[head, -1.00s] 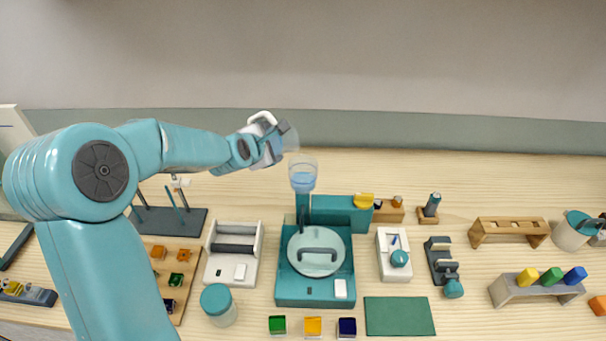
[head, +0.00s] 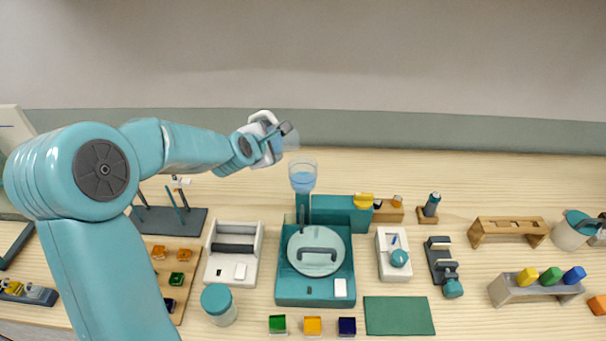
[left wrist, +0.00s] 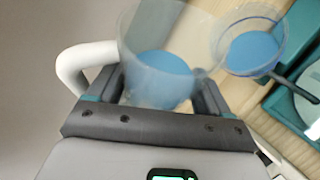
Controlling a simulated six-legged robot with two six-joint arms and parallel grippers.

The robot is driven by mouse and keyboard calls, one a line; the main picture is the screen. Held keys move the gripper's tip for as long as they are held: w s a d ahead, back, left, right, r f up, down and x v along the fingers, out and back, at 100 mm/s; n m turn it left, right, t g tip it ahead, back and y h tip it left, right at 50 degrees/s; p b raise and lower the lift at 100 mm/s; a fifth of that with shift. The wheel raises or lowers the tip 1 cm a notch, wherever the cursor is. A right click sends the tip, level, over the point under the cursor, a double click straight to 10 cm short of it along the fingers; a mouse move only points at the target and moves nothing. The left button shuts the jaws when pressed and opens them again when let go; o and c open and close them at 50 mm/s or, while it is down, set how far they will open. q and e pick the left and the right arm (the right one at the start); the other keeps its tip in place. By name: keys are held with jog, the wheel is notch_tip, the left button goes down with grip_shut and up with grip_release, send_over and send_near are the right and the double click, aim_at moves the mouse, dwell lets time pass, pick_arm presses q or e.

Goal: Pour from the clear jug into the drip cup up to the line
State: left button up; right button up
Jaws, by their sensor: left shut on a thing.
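My left gripper (head: 277,141) is shut on the clear jug (head: 291,140), which is high above the bench, up and left of the drip cup. In the left wrist view the jug (left wrist: 150,40) sits between the fingers, with blue liquid in it and a white handle (left wrist: 82,60) to the left. The clear drip cup (head: 302,178) holds blue liquid and stands at the back of the teal machine. In the left wrist view the drip cup (left wrist: 250,45) is right beside the jug's lip. My right gripper is out of view.
The teal machine (head: 315,292) with a round lid (head: 316,251) stands below the cup. A white cradle (head: 234,253), a teal-lidded jar (head: 218,303) and a dark rod stand (head: 170,219) are to the left. A green mat (head: 399,316) lies in front.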

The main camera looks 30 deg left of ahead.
pick_arm(q)
jog(key=shift+r, duration=0.1)
jog(key=shift+r+y, duration=0.15)
jog(key=shift+y, duration=0.15)
jog(key=shift+d+r+m+y, duration=0.2)
jog(key=shift+r+m+y, duration=0.5)
jog(key=shift+r+m, duration=0.15)
dwell(3.7)
jog(key=shift+f, duration=0.1)
